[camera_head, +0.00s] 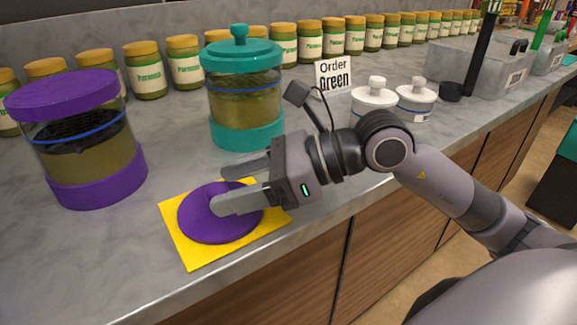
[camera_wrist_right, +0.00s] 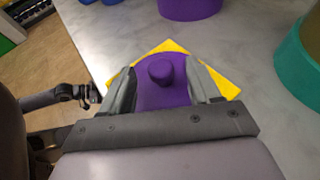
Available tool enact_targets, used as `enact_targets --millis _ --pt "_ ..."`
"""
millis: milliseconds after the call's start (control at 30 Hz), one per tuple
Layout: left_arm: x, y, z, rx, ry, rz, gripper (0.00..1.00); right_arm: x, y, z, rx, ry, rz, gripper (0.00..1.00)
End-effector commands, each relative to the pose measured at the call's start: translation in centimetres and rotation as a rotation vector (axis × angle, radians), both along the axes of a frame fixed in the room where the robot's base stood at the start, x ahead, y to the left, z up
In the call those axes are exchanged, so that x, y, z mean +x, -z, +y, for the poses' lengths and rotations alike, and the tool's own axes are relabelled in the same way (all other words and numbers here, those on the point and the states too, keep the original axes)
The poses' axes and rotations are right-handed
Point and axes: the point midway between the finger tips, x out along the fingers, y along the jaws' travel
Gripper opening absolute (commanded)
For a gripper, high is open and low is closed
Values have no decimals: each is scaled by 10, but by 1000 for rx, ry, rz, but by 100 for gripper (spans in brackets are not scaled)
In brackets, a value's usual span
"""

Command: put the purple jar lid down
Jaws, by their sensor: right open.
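The purple jar lid (camera_head: 220,212) lies flat on a yellow cloth (camera_head: 180,243) near the counter's front edge. My right gripper (camera_head: 228,188) is open, with its fingers reaching over the lid. In the wrist view, the lid's round knob (camera_wrist_right: 160,71) shows between the two fingers of my right gripper (camera_wrist_right: 162,85), with gaps on both sides. The purple jar (camera_head: 90,158) stands upright to the left, with a dark layer inside and a purple top that shows no knob.
A teal jar (camera_head: 243,105) with its knobbed lid on stands behind my right gripper. Two small white jars (camera_head: 373,98) and an order sign reading "Green" (camera_head: 333,76) are to the right. Labelled jars line the back wall. The counter's front left is clear.

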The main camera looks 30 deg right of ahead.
Motion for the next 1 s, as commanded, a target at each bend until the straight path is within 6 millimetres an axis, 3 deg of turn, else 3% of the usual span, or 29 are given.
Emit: enact_targets --millis 200,500,1000 --pt "0 9 0 1 1 1 43 -16 -8 -27 -4 4 2 62" --pt "-1 20 1 4 3 1 43 -32 -19 -52 -3 3 3 62" --pt "-1 29 1 7 5 1 43 -45 -30 -72 -1 0 1 62"
